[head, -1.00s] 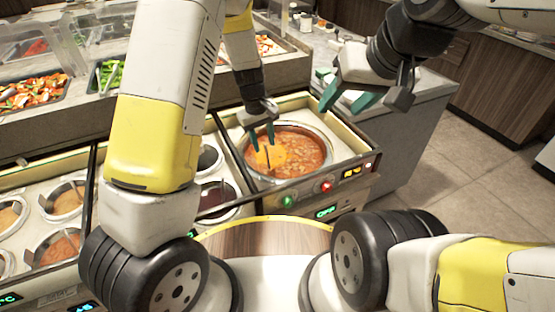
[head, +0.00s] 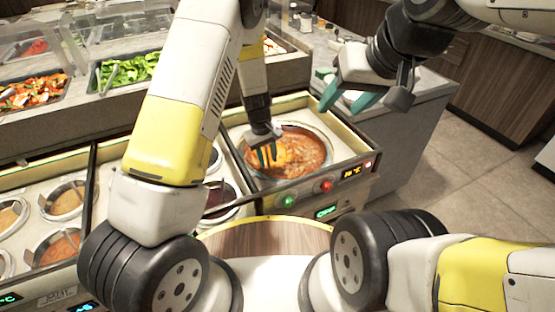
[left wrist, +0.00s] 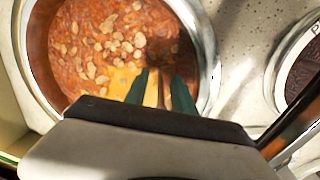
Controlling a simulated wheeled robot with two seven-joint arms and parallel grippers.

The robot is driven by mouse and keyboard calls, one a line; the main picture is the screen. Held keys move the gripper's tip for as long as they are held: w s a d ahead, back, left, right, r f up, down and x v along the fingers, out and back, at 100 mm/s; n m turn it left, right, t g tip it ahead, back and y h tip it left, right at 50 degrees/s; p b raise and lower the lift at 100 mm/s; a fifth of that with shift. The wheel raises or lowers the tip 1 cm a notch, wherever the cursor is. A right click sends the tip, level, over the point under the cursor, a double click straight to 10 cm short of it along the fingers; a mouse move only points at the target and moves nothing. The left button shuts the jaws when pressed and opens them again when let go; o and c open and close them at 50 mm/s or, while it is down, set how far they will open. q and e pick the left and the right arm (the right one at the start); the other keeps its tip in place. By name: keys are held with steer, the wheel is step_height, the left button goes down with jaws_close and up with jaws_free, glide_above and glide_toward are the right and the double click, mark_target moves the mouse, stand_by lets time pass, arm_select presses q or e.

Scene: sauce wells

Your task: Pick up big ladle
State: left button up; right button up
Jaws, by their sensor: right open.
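The round pot (head: 328,140) of red-orange stew sits in the right well of the counter. A yellow-orange piece (head: 293,154) in it may be part of the big ladle; its full shape is hidden. My left gripper (head: 267,157) points down into the pot at that piece. In the left wrist view, the green fingertips (left wrist: 160,90) stand a little apart, with the yellow-orange piece (left wrist: 152,92) showing between them. Whether they grip it is unclear. My right gripper (head: 350,100) is open and empty, above the counter right of the pot.
Smaller sauce wells (head: 62,200) with utensils lie at the left. Food trays with green peppers (head: 128,70) and red-orange vegetables (head: 35,92) stand behind. Floor (head: 465,160) is clear at right.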

arm_select(q)
jaws_close()
stand_by(1.2)
